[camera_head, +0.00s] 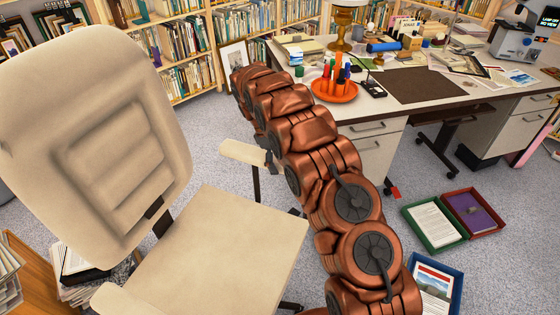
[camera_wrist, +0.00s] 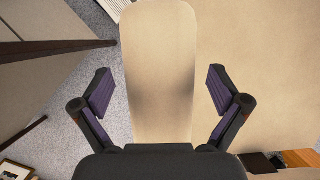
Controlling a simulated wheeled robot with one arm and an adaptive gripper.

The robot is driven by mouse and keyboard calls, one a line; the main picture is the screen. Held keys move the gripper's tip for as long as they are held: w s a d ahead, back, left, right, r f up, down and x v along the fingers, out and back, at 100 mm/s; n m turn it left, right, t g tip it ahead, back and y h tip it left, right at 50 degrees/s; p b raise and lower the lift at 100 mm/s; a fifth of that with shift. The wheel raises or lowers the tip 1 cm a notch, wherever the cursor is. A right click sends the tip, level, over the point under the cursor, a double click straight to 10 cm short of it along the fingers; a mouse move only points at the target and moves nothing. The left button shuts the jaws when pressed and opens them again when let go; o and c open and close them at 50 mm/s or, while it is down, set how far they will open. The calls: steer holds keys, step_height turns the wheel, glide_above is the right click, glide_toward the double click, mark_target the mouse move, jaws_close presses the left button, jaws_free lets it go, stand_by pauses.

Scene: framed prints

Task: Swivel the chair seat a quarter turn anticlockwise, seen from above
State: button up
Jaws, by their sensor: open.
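The beige office chair fills the left of the head view, with its tall backrest (camera_head: 95,130), flat seat (camera_head: 215,250) and a padded armrest (camera_head: 255,155) on its far side. In the wrist view the armrest (camera_wrist: 158,50) runs up the middle, and the seat (camera_wrist: 255,75) shows to its right. My gripper (camera_wrist: 158,92) is open, with one purple-padded finger on each side of the armrest in the picture and a gap at both. I cannot tell how far the fingers reach down past the pad. In the head view my arm hides most of the gripper.
A cluttered desk (camera_head: 420,85) stands at the back right, with an orange tray (camera_head: 335,92) of bottles close to my arm. Open boxes (camera_head: 435,223) lie on the carpet to the right. A wooden unit (camera_head: 30,280) and stacked papers stand near the chair at lower left.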

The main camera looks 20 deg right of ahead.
steer(key=shift+r, duration=0.1)
steer(key=shift+v, duration=3.2)
steer(key=shift+w+a+r, duration=0.15)
steer(key=shift+r, duration=0.3)
steer(key=shift+r, duration=0.1)
